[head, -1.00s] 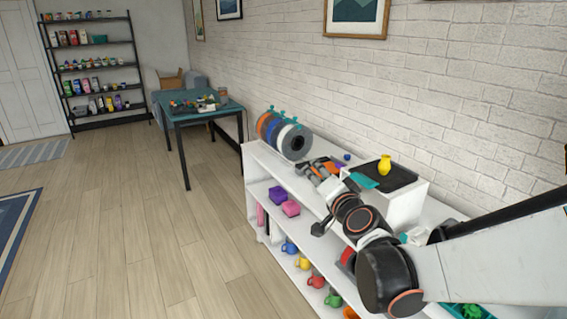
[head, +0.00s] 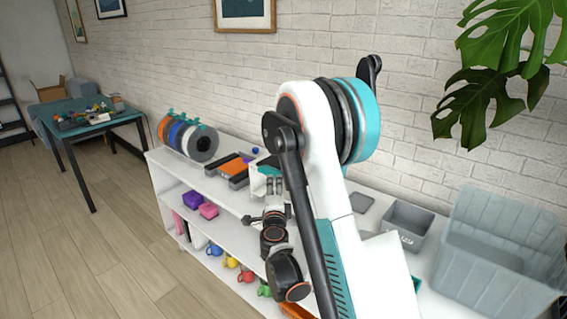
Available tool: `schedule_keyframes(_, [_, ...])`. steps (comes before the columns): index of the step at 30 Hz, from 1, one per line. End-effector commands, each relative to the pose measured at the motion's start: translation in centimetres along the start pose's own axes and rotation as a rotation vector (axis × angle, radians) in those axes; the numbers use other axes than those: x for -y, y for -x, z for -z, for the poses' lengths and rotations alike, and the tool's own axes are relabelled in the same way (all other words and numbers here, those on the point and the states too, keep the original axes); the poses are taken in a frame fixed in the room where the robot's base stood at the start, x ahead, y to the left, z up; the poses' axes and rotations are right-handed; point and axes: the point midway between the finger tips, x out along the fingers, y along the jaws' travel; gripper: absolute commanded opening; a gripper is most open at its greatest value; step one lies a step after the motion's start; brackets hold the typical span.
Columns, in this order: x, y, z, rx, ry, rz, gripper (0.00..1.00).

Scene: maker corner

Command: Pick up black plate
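I cannot pick out a black plate for certain. A dark grey flat piece (head: 362,202) lies on the white shelf top, right of my arm and left of a grey bin. Other dark flat pieces (head: 239,181) lie beside an orange item, just left of my gripper. My gripper (head: 275,182) is over the shelf unit, pointing away toward the wall. Its two fingers look apart with nothing seen between them. A white box (head: 259,181) with a teal edge is just beyond the gripper; my arm hides most of it.
The white shelf unit (head: 180,168) runs along the brick wall. Colored spools (head: 188,138) stand at its far left end. Plant leaves (head: 490,75) hang above. Floor at left is clear.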

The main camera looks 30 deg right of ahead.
Motion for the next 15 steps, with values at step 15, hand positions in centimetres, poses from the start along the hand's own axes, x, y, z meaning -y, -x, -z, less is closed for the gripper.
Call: schedule_keyframes(15, [-0.2,-6.3,0.0,0.001,0.001,0.000,0.40])
